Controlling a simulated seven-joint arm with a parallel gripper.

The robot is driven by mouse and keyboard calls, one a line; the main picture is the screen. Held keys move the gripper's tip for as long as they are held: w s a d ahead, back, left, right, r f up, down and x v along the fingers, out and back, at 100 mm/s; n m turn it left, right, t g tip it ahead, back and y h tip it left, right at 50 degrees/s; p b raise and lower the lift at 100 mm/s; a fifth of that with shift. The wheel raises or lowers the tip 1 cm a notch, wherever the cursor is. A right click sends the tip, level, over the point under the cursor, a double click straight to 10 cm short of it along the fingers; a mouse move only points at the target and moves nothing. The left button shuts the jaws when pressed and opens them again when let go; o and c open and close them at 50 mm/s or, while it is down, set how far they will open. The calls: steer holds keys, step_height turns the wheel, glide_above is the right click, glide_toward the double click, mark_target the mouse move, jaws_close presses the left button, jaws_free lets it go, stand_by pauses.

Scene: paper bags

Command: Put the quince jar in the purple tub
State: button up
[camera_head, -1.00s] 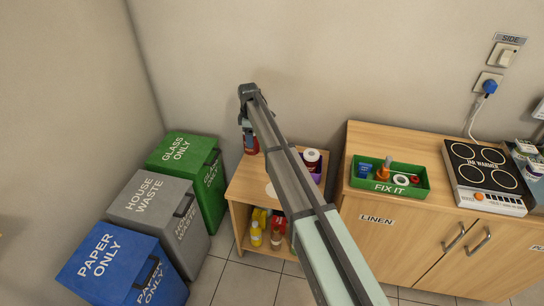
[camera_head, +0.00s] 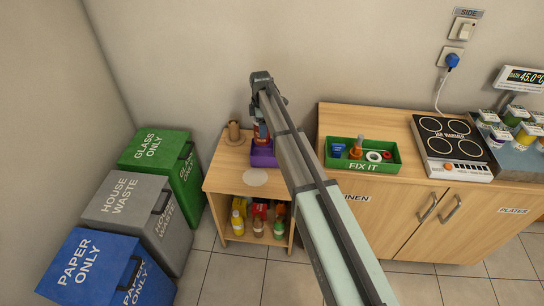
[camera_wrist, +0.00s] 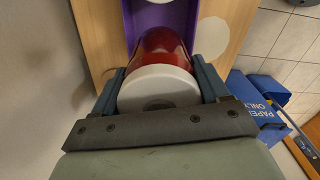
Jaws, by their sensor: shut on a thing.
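My gripper (camera_head: 261,112) is shut on a red jar (camera_head: 261,134), near the back wall above the small wooden cabinet. In the wrist view the jar (camera_wrist: 165,44) has a white lid (camera_wrist: 158,85) between the two fingers; I cannot read its label. The purple tub (camera_head: 263,158) stands on the cabinet top, partly hidden by my arm. In the head view the jar overlaps the tub's back part. The wrist view shows the tub's purple wall (camera_wrist: 128,22) just beyond the jar, with a white round thing inside. I cannot tell whether the jar touches the tub.
A brown object (camera_head: 234,132) stands left of the tub, and a white disc (camera_head: 255,177) lies in front. Several bottles fill the shelf below. The green FIX IT tray (camera_head: 362,153) and hot plate (camera_head: 450,147) are on the right cabinet. Bins (camera_head: 162,165) stand left.

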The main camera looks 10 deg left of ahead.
mark_target(262, 144)
steer(key=shift+f, duration=4.95)
steer(key=shift+f, duration=0.1)
steer(key=o, duration=1.3)
step_height(262, 144, up, 12)
steer(key=shift+r, duration=0.1)
